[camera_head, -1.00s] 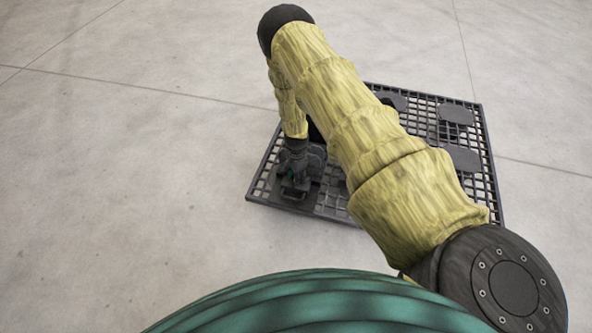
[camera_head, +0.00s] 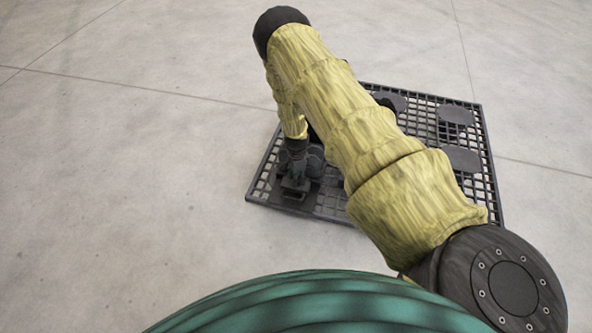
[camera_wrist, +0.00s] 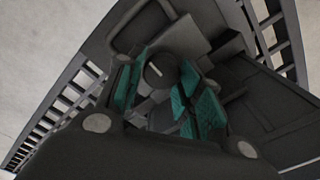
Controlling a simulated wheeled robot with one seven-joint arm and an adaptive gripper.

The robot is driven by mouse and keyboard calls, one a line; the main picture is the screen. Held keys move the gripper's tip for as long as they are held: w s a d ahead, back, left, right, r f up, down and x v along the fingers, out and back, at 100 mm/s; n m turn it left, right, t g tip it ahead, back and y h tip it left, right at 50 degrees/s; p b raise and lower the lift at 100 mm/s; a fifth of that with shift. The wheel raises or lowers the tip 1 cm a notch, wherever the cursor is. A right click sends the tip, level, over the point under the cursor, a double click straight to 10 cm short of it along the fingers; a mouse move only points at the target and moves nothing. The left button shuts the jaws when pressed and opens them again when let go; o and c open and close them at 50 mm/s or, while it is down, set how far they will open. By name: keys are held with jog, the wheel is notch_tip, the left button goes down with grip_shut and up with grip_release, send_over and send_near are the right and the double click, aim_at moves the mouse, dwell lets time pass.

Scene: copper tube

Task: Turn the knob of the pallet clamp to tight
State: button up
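The clamp knob (camera_wrist: 161,70) is a dark round disc with a short pale line on its face. In the wrist view it lies between the teal finger pads of my gripper (camera_wrist: 165,84), one pad on each side. I cannot tell whether the pads press on it or leave a thin gap. In the head view my gripper (camera_head: 295,178) points down at the clamp (camera_head: 292,193) on the near left corner of the dark pallet (camera_head: 325,213). There the knob is hidden behind my gripper.
The pallet is an open grid with several raised dark pads, such as one at the far right (camera_head: 456,114). My yellow-sleeved arm covers its middle. The concrete floor (camera_head: 130,150) around it is clear.

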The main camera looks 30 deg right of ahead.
jog(key=o, duration=0.3)
jog(key=shift+s, duration=0.1)
